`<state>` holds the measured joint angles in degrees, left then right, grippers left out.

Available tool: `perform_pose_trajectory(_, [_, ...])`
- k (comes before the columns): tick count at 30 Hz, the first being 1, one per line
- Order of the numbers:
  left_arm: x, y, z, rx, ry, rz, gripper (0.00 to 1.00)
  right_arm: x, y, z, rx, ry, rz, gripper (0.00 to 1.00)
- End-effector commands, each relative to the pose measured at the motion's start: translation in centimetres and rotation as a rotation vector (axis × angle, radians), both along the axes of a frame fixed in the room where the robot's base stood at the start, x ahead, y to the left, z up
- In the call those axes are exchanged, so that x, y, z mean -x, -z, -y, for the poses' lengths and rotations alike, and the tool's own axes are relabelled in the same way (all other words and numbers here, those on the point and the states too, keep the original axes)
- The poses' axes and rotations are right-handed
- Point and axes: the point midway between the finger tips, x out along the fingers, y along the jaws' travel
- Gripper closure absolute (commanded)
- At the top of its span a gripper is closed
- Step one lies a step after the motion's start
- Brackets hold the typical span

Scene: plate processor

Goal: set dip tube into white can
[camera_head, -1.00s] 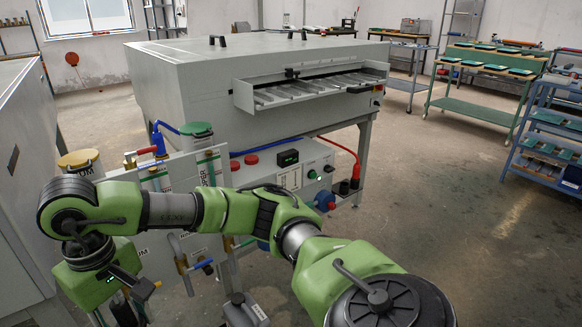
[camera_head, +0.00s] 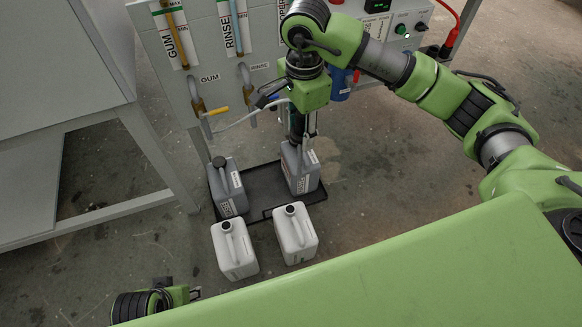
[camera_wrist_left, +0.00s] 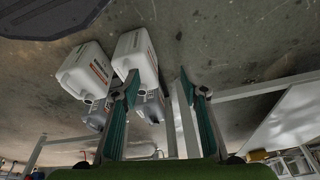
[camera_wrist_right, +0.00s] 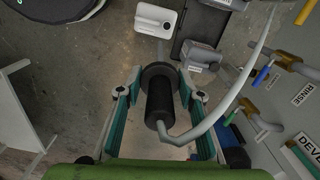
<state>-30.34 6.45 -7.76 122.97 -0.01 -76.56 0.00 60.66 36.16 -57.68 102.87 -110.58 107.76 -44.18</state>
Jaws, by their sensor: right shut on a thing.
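My right gripper (camera_head: 303,138) is shut on the dip tube, whose black head (camera_wrist_right: 160,100) and pale hose (camera_wrist_right: 205,122) show between the fingers in the right wrist view. In the head view, the tube's lower part overlaps the right grey can (camera_head: 298,172); I cannot tell whether its end is inside. Two white cans, a left one (camera_head: 235,252) and a right one (camera_head: 295,234), stand upright on the floor in front of the black tray. Both also show in the left wrist view (camera_wrist_left: 84,72) (camera_wrist_left: 136,58). My left gripper (camera_wrist_left: 158,90) is open and empty.
The black tray (camera_head: 262,190) also holds a left grey can (camera_head: 228,190). Behind it rises the grey panel with gum and rinse gauges, a yellow-handled tap (camera_head: 212,112) and hoses. A grey table frame (camera_head: 150,150) stands left. The floor right of the cans is clear.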

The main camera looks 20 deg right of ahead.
Motion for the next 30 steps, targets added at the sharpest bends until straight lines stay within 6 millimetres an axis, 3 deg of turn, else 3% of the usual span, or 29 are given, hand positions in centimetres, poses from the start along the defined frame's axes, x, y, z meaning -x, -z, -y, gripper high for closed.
perform_pose_trajectory(16, [0.3, -1.2, -0.2, 0.000, -0.003, 0.004, 0.60, -1.9, 7.8, -1.2, 0.002, 1.253, -0.002, 0.89])
perform_pose_trajectory(30, [0.2, -2.3, -0.2, 0.000, -0.003, 0.011, 0.60, -2.5, 14.9, -1.8, 0.005, 2.319, -0.002, 0.89])
